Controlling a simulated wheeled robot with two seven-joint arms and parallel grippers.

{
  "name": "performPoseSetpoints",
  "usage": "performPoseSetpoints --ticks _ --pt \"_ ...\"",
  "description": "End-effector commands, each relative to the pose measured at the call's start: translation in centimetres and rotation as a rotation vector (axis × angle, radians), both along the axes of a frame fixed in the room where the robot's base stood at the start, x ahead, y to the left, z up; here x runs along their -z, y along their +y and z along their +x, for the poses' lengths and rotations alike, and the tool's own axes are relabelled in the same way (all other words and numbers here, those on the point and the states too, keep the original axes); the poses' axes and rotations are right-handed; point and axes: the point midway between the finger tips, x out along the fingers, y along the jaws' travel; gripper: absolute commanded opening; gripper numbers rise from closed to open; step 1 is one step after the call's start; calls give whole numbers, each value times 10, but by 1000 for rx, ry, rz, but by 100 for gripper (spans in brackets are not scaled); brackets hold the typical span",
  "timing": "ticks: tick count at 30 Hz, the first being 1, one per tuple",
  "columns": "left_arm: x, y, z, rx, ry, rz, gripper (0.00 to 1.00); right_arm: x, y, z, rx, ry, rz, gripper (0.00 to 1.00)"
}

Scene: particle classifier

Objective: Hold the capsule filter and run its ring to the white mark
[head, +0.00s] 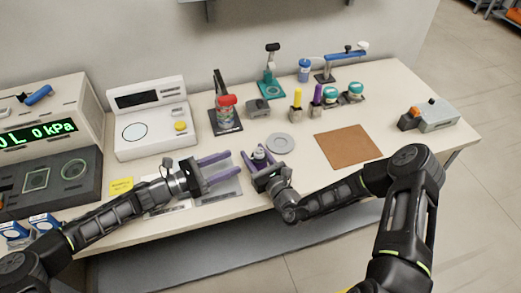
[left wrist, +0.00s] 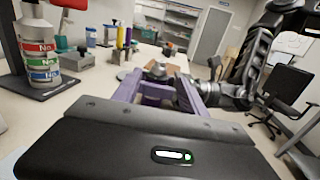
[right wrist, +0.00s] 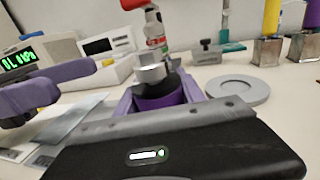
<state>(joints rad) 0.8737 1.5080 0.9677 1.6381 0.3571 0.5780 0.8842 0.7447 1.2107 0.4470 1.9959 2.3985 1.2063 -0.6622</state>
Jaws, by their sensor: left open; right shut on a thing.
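My right gripper (head: 260,163) is shut on the capsule filter (head: 259,155), holding it upright near the table's front edge. In the left wrist view the filter's top (left wrist: 157,72) shows beyond and between the open fingers (left wrist: 158,92). I cannot make out a white mark on the filter.
A grey round dish (head: 280,143) lies behind my right gripper, with a brown mat (head: 347,146) to its right. A bottle stand (head: 226,118) and a grey clamp block (head: 258,108) stand behind. Instruments (head: 152,120) fill the left side. A flat grey plate (head: 222,188) lies under my left gripper.

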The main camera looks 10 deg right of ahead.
Motion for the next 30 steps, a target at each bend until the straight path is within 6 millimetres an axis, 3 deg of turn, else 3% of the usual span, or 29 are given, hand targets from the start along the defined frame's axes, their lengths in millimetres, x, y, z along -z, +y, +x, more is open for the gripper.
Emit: performPoseSetpoints --ticks 18,30 --pt "0 -100 24 2 0 0 50 0 0 0 0 0 0 0" --pt "0 -109 26 0 1 1 50 0 0 0 0 0 0 0"
